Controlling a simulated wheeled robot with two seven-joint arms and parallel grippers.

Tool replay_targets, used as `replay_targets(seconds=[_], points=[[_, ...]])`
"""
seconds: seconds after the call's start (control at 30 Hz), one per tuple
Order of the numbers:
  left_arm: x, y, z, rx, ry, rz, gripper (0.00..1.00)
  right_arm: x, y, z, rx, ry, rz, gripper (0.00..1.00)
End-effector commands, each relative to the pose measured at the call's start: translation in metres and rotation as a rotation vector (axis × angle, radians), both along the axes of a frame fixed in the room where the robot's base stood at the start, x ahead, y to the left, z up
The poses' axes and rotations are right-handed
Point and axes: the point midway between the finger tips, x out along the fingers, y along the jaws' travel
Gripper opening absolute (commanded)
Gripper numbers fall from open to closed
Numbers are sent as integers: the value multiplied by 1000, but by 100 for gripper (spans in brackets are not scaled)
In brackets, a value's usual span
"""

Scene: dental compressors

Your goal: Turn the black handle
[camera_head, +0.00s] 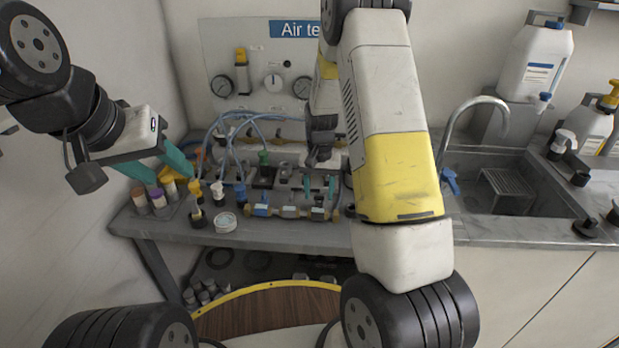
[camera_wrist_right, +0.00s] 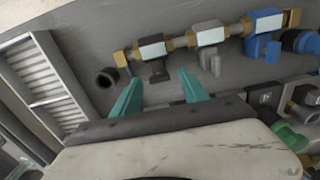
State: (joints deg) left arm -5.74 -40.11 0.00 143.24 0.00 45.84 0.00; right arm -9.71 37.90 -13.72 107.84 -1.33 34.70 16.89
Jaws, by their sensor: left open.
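The black handle (camera_wrist_right: 158,73) hangs under the left-hand valve, beside a grey handle (camera_wrist_right: 210,61) and a blue handle (camera_wrist_right: 272,51). My right gripper (camera_wrist_right: 161,82) is open, its teal fingers pointing at the black handle, which shows in the gap between the tips. I see no contact; the exact depth is unclear. In the head view my right gripper (camera_head: 319,187) is above the right end of the valve row (camera_head: 290,212). My left gripper (camera_head: 175,181) is open and empty at the left.
Capped bottles (camera_head: 158,197) stand close to my left gripper. Hoses and fittings crowd the bench behind the valves. A sink (camera_head: 500,190) with a tap is at the right. A black cylinder (camera_wrist_right: 107,77) is left of the black handle.

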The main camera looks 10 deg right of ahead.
Motion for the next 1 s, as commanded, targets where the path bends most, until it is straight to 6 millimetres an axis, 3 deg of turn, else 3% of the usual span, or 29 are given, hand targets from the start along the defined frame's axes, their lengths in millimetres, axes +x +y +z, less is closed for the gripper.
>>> replay_targets(seconds=[0.33, 0.7, 1.0], points=[[0, 0, 0, 0, 0, 0, 49, 0, 0, 5, 0, 0, 1, 51], [0, 0, 0, 0, 0, 0, 49, 0, 1, 63, 0, -2, 1, 51], [0, 0, 0, 0, 0, 0, 49, -1, 0, 78, 0, 1, 0, 51]])
